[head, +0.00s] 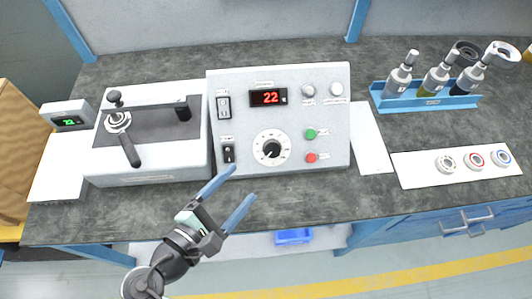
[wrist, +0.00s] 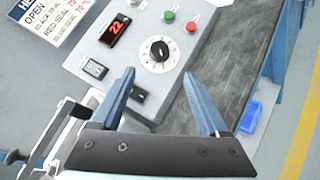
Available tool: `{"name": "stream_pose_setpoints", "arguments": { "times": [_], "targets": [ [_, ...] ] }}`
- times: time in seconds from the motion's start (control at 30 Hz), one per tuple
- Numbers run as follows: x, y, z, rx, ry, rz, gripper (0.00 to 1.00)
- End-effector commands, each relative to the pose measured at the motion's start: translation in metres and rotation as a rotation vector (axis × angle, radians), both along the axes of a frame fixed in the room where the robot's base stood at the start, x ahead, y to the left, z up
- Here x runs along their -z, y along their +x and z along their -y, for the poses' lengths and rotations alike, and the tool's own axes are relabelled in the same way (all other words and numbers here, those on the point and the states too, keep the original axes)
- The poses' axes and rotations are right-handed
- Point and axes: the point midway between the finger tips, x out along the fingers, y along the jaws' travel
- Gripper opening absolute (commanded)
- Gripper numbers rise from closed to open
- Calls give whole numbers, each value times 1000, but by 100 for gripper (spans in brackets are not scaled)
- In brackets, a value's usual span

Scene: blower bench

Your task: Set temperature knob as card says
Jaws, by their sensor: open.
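The temperature knob is a white dial (head: 270,149) with a black centre, low on the front of the grey control box (head: 320,84). In the wrist view the dial (wrist: 160,50) lies just beyond the fingertips; I cannot read its setting. A red display (head: 268,97) above it reads 22. A printed card (wrist: 62,22) shows partly at the top left of the wrist view, with lines for a black seal and a red seal; its figures are too small to read surely. My gripper (head: 242,183) is open and empty in front of the box, apart from the knob.
Green (head: 310,134) and red (head: 310,158) buttons sit right. A lever press (head: 150,140) stands left of the box. A blue bottle rack (head: 425,102) and a white strip with rings (head: 430,168) are right.

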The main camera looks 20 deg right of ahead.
Motion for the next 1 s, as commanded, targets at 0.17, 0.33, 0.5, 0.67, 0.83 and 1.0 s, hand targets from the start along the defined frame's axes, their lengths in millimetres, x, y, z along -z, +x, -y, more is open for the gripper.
{"name": "stream_pose_setpoints", "arguments": {
  "times": [0.17, 0.33, 0.5, 0.67, 0.83, 1.0],
  "targets": [
    [10, 20, 30, 6, 2, 2, 78],
    [20, 40, 57, 4, 3, 2, 78],
    [27, 55, 77, 4, 4, 4, 78],
    [31, 62, 87, 2, 4, 4, 78],
    [31, 63, 89, 2, 4, 4, 78],
    [31, 63, 88, 1, 5, 4, 74]
  ]
}}
